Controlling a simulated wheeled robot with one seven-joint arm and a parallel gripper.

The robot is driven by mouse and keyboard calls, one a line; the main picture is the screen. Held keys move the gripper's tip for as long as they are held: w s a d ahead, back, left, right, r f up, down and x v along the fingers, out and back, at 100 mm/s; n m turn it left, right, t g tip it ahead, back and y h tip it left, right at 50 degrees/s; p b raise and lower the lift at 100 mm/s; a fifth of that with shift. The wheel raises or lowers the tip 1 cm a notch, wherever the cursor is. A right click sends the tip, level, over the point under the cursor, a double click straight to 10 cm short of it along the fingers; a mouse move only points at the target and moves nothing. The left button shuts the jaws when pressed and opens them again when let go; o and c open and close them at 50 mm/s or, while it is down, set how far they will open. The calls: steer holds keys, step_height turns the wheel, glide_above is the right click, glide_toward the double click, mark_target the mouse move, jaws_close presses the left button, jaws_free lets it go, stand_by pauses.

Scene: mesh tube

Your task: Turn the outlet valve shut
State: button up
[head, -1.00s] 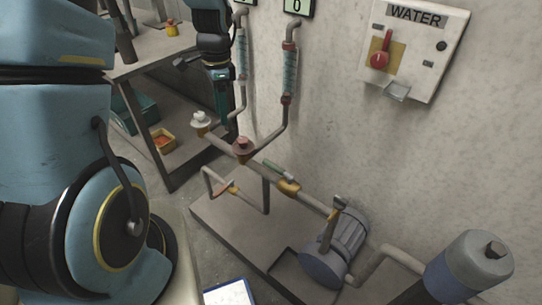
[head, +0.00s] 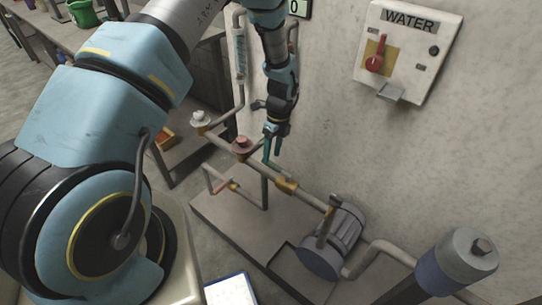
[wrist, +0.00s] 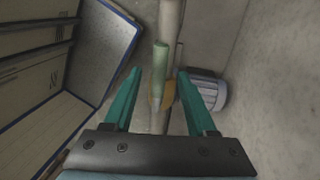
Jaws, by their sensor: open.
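A lever valve with a brass body (head: 287,186) sits on the pale main pipe. Its pale green handle also shows in the wrist view (wrist: 160,62), roughly along the pipe, with the brass body (wrist: 169,95) beside it. My gripper (head: 272,162) is open, its teal fingers pointing down just above this valve. In the wrist view the handle appears between the two fingers (wrist: 160,74), with no visible contact. No label marks which is the outlet valve.
A grey pump (head: 332,245) stands right of the valve on the base plate (head: 230,222). A red-capped fitting (head: 241,145) and a white-capped one (head: 200,119) rise on the left. The wall with the WATER box (head: 408,50) is close behind.

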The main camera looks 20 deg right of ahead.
steer(key=shift+s+a+f, duration=0.1)
steer(key=shift+a+f, duration=0.05)
steer(key=shift+f, duration=0.55)
steer(key=shift+a+f, duration=0.1)
steer(key=shift+f, duration=0.55)
jaws_close()
stand_by(0.5)
